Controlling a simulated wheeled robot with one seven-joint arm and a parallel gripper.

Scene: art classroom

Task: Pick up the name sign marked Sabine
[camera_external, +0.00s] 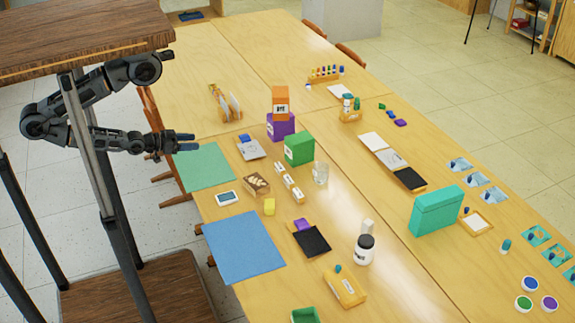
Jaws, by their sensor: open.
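Three small pale blocks with white faces, perhaps name signs, stand in a row near the middle of the long table: a far one (280,168), a middle one (288,181) and a near one (298,196). Their lettering is too small to read, so I cannot tell which, if any, is marked Sabine. My gripper (187,142) is open and empty. It is above the table's left edge, near the green mat, and well to the left of the row of blocks.
A green mat (206,166) and a blue mat (244,247) lie along the left edge. A brown box (257,184), a yellow block (269,207), a green box (299,148) and a clear glass (321,172) stand close around the row.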

